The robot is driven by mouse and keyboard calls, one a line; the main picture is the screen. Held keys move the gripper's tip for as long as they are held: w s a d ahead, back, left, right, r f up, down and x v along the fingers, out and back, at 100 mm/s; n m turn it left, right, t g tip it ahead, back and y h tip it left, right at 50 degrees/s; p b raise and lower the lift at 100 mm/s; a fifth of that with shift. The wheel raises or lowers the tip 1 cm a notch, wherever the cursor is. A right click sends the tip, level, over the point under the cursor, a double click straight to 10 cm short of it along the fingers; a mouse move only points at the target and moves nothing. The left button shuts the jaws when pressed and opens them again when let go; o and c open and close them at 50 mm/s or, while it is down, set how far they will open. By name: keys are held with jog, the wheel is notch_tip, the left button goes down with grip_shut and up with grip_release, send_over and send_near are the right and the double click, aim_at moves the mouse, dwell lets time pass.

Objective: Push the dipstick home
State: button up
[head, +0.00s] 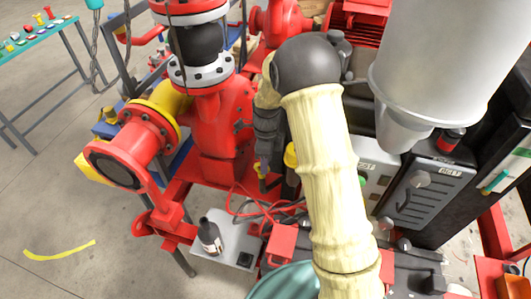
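My gripper (262,178) points down at the middle of the head view, in front of the red pump. Its dark body shows below my beige-sleeved arm. A small yellow piece (257,169) shows at its fingertips; it may be the dipstick's handle, but I cannot tell whether the fingers hold it. The fingers are too small and dark to show their opening. A larger yellow part (291,156) stands just right of the gripper, partly hidden by my arm. The dipstick's shaft and its hole cannot be made out.
The red pump (222,125) with its flanged pipes stands left of the gripper. A dark bottle (210,236) stands on a grey plate (234,239) below. Red cables (243,205) lie nearby. A grey control box (420,195) stands right. Open floor lies at lower left.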

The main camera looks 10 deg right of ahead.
notch_tip(320, 180, up, 17)
jog(key=w+b, duration=0.1)
jog(key=w, duration=0.1)
jog(key=shift+w+d+b, duration=0.15)
jog(key=shift+d+b, duration=0.15)
jog(key=shift+b, duration=0.05)
dwell(0.4)
